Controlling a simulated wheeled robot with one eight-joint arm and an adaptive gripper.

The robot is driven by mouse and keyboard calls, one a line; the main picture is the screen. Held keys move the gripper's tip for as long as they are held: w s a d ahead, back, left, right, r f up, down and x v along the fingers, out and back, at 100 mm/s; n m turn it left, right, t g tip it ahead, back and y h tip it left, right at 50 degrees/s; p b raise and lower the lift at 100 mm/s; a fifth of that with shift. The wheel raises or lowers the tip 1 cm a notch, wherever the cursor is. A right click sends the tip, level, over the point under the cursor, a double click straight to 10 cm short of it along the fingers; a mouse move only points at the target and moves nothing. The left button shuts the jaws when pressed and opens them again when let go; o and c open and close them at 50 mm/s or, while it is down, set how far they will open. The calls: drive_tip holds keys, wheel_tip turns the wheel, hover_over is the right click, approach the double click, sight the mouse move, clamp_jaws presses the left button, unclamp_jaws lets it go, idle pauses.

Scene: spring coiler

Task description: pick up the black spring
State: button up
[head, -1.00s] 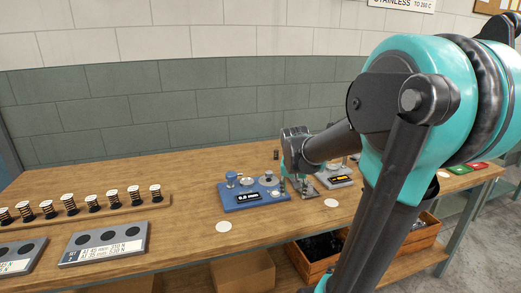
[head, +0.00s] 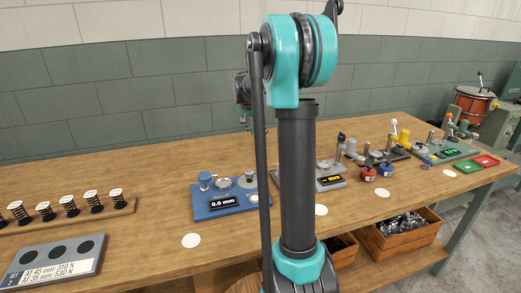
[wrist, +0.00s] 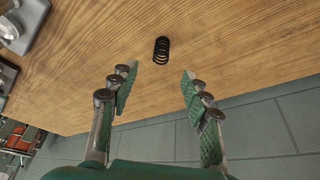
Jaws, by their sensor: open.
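The black spring (wrist: 161,50) stands on the wooden table in the wrist view, near the table edge by the block wall. It lies ahead of the fingertips and roughly between their lines. My gripper (wrist: 157,80) is open and empty, with a finger on each side and bare wood between them. Neither finger touches the spring. In the head view my gripper (head: 244,122) hangs above the back of the table, partly behind my arm. I cannot make out the black spring there; my arm covers part of the table's back.
A blue gauge (head: 218,205) and a grey gauge (head: 328,183) stand mid-table. Several springs line a wooden rack (head: 120,210) at the left, behind a grey block (head: 50,265). Levered devices and trays stand right. Wood around the spring is clear.

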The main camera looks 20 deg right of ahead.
sight(261, 144)
drive_tip(key=x, duration=1)
drive_tip(key=shift+w+f, duration=0.15)
drive_tip(key=shift+f, duration=0.2)
drive_tip(key=shift+c, duration=0.6)
clamp_jaws()
